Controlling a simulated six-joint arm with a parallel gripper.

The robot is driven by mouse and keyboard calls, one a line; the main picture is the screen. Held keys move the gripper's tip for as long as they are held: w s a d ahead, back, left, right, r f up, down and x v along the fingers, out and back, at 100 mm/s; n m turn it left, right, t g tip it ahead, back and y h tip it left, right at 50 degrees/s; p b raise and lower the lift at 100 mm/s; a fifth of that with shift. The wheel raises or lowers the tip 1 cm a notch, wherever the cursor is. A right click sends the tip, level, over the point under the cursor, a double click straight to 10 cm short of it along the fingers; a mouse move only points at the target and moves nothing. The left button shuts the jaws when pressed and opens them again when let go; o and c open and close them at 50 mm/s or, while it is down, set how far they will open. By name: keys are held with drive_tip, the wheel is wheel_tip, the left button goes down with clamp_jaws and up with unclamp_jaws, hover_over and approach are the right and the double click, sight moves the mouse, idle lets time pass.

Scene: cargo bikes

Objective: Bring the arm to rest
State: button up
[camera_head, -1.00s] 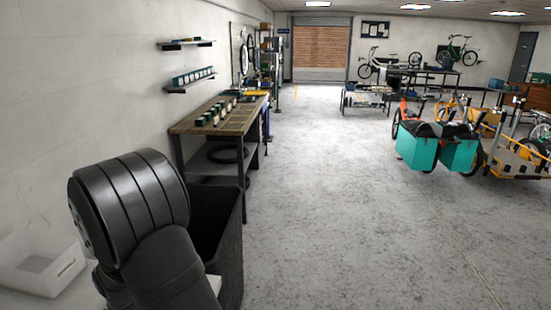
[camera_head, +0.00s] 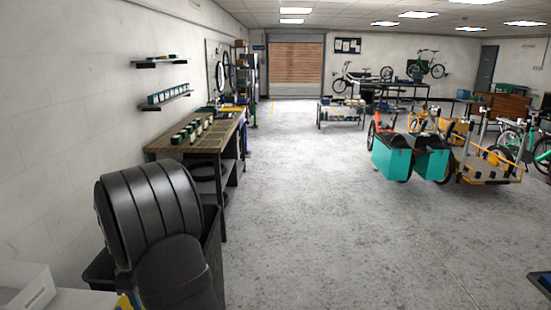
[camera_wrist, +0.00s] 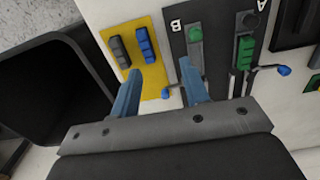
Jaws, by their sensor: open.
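My arm (camera_head: 155,225) shows as a dark, ribbed link at the lower left of the head view. My gripper (camera_wrist: 162,72) is in the wrist view, with two blue fingers spread apart and nothing between them. It hangs over a pale surface carrying a yellow plate (camera_wrist: 158,85) and a dark panel (camera_wrist: 204,58). The yellow plate holds a grey grip and a blue grip. The dark panel carries green parts, and a small blue-ended lever (camera_wrist: 283,71) is at its right. Whether the fingertips touch the plate or panel I cannot tell.
A black open bin (camera_wrist: 55,85) stands left of the gripper. In the head view, a workbench (camera_head: 205,137) runs along the left wall, and a white tray (camera_head: 25,284) sits at lower left. Cargo bikes (camera_head: 408,158) stand at right. The floor between is clear.

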drive_tip(key=shift+w+d+r, duration=0.1)
drive_tip(key=shift+w+d, duration=0.15)
drive_tip(key=shift+w, duration=0.3)
drive_tip(key=shift+w+d+r, duration=0.1)
drive_tip(key=shift+w+d, duration=0.15)
drive_tip(key=shift+w, duration=0.35)
drive_tip(key=shift+w+d+r, duration=0.1)
drive_tip(key=shift+w+d, duration=0.15)
drive_tip(key=shift+w, duration=0.3)
